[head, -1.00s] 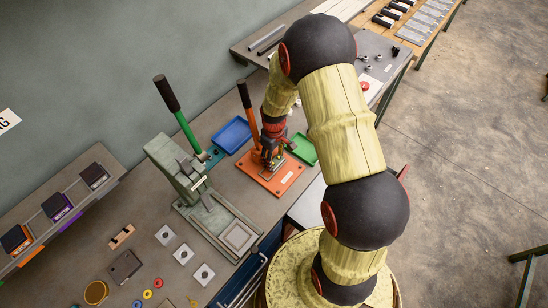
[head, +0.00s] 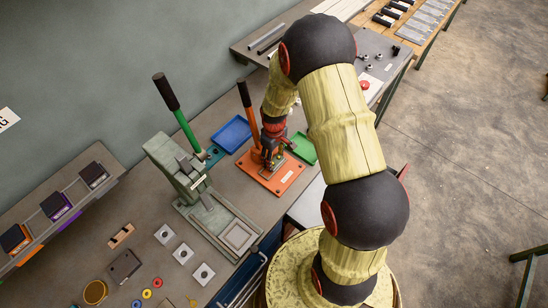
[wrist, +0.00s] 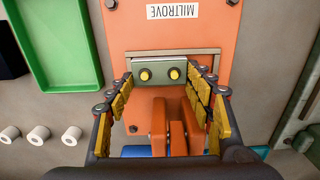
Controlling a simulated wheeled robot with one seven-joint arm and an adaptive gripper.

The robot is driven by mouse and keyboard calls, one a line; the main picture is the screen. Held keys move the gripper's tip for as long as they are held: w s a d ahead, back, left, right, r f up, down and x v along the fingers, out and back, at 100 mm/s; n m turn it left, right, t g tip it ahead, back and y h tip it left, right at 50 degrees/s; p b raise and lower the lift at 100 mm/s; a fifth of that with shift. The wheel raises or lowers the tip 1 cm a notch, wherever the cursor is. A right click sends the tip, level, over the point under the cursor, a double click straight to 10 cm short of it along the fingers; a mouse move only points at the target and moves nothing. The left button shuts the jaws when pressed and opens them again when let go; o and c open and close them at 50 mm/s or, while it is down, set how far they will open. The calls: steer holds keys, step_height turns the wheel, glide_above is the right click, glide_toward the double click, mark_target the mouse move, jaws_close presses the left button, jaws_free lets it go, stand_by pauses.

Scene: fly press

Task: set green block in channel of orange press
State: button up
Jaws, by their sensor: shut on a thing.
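The orange press (head: 290,185) stands on the bench with its black-tipped lever raised. In the wrist view its orange base plate (wrist: 205,25) fills the middle, with a grey-edged channel (wrist: 205,53) across it. The grey-green block (wrist: 160,74) with two yellow round studs is between the yellow-padded fingers of my gripper (wrist: 163,82), which is shut on it. The block is at the channel; whether it rests on the floor of the channel or hangs just above it, I cannot tell. In the head view my gripper (head: 271,152) is over the press and hides the block.
A green tray (head: 303,148) is close to the right of the press and a blue tray (head: 232,134) behind it. A grey-green press (head: 185,175) with a green lever stands on the left. The orange press's two orange uprights (wrist: 158,128) stand between my fingers.

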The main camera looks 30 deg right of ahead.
stand_by(0.4)
steer(key=o, duration=1.3)
step_height(320, 180, up, 12)
stand_by(0.4)
